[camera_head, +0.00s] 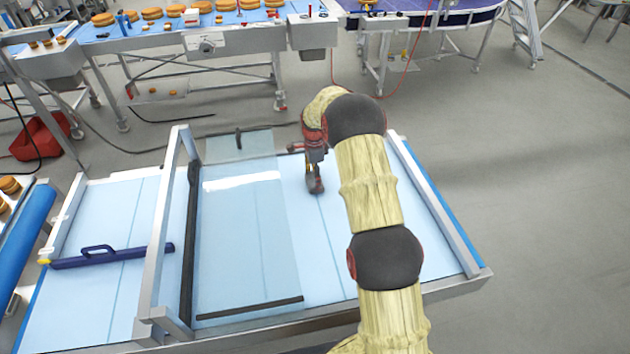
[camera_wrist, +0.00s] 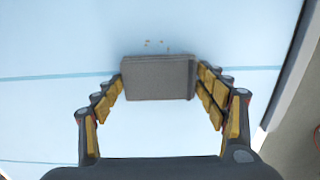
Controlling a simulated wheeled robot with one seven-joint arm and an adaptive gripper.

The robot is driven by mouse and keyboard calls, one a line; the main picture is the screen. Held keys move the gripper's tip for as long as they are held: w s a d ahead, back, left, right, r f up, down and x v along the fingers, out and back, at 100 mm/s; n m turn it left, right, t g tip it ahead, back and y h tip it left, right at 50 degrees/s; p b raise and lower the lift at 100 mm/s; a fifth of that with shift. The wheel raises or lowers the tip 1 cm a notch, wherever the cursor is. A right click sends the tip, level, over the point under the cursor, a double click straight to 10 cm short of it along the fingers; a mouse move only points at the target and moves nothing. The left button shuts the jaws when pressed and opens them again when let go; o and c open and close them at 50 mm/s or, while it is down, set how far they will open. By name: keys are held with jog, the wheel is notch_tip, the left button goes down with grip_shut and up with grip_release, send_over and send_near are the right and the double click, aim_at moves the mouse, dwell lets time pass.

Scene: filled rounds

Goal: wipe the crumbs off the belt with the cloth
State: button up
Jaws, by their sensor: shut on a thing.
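My gripper (camera_wrist: 160,85) is shut on a grey folded cloth (camera_wrist: 158,78), which sits between its fingers in the wrist view. A few small brown crumbs (camera_wrist: 156,43) lie on the light blue belt (camera_wrist: 60,35) just beyond the cloth. In the head view my gripper (camera_head: 315,185) is low over the belt (camera_head: 335,240), right of the clear panel. The cloth is small and dark there, and I cannot tell whether it touches the belt. The crumbs cannot be made out in the head view.
A clear panel (camera_head: 245,240) in a metal frame stands left of my gripper. A dark blue handled tool (camera_head: 110,255) lies on the belt's left part. A metal side rail (camera_head: 435,205) borders the right. Another line with rounds (camera_head: 150,14) stands at the back.

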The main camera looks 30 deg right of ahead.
aim_at(312, 172)
jog(key=shift+w+d+f, duration=0.1)
jog(key=shift+w+d, duration=0.2)
jog(key=shift+w, duration=0.7)
jog(key=shift+w+d+f, duration=0.1)
jog(key=shift+w+d, duration=0.15)
jog(key=shift+w, duration=0.7)
jog(key=shift+w+d+p, duration=0.1)
jog(key=shift+w+d, duration=0.15)
jog(key=shift+w, duration=0.55)
jog(key=shift+w+d+p, duration=0.15)
jog(key=shift+w+d, duration=0.05)
jog(key=shift+w, duration=0.65)
jog(key=shift+w+d+p, duration=0.1)
jog(key=shift+w+d, duration=0.15)
jog(key=shift+w, duration=0.55)
jog(key=shift+w+r, duration=0.1)
jog(key=shift+r, duration=0.1)
jog(key=shift+s+a+f, duration=0.1)
jog(key=shift+s+a, duration=0.25)
jog(key=shift+s, duration=0.8)
jog(key=shift+s+a+f, duration=0.1)
jog(key=shift+s+a, duration=0.2)
jog(key=shift+s, duration=0.9)
jog(key=shift+s+a+f, duration=0.1)
jog(key=shift+s+a, duration=0.25)
jog(key=shift+s, duration=0.8)
